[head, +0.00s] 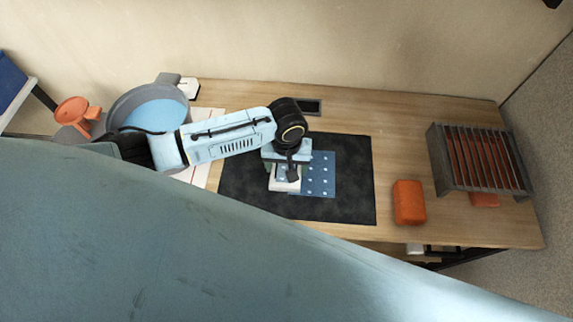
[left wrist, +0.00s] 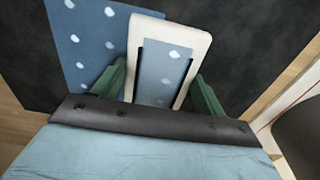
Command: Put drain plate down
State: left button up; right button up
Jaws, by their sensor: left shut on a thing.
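My left gripper (head: 287,168) reaches in from the left over the black mat, pointing down. It is shut on the drain plate (head: 287,185), a small flat piece with a white rounded rim. In the left wrist view, the drain plate (left wrist: 194,50) sits between the green fingers of the left gripper (left wrist: 165,85); a pale blue dotted area shows inside its rim. The plate is over or against the blue dotted sheet (head: 322,175) on the mat; I cannot tell whether it touches. The sheet also shows in the left wrist view (left wrist: 92,28). My right gripper is out of view.
The black mat (head: 345,205) lies on the wooden table (head: 400,135). A grey pot (head: 125,98) with blue liquid and an orange scale-like object (head: 72,108) stand left. An orange block (head: 408,202) and a slatted grey rack (head: 440,165) are right.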

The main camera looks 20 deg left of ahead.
pick_arm(q)
jog(key=o, duration=1)
jog(key=shift+f, duration=0.1)
jog(key=shift+o, duration=0.2)
